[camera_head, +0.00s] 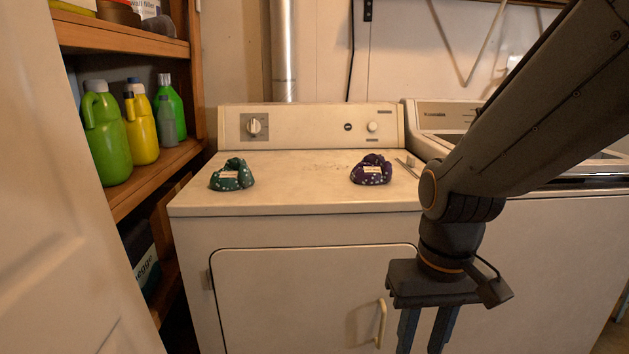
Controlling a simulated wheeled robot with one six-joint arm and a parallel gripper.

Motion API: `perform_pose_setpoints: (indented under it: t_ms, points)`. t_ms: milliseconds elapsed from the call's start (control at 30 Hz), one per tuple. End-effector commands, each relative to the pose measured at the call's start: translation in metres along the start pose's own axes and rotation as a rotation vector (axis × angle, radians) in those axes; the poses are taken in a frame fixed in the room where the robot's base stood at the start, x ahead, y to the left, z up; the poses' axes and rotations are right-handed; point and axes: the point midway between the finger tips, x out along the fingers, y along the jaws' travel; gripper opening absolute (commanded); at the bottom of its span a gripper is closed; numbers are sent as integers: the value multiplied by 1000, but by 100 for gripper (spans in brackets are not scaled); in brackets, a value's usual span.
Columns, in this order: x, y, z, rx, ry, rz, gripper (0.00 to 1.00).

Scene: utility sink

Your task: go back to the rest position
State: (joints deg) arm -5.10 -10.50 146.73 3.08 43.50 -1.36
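My gripper (425,338) hangs pointing down at the lower right, in front of the dryer's door. Its two fingers are spread apart with a gap between them. I see nothing between the visible parts, but the fingertips are cut off by the bottom edge. My arm comes in from the upper right and covers part of the right machine. A green patterned cloth bundle (232,175) with a pale label lies on the left of the dryer top. A purple patterned cloth bundle (371,170) with a pale label lies on the right of it.
The white dryer (300,228) stands in the middle, its top mostly clear between the bundles. A second white machine (560,240) stands right of it. A wooden shelf (160,178) with several bottles is at left, beside a pale door (60,200). A door handle (380,323) sticks out near my gripper.

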Motion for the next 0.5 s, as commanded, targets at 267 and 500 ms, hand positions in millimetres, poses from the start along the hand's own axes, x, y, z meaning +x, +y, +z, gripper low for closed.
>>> perform_pose_setpoints:
  t_ms: [267, 500]
  points:
    - [-27, 16, 4, 34, -3, 13, 31]
    - [-52, 30, 10, 65, -5, 25, 31]
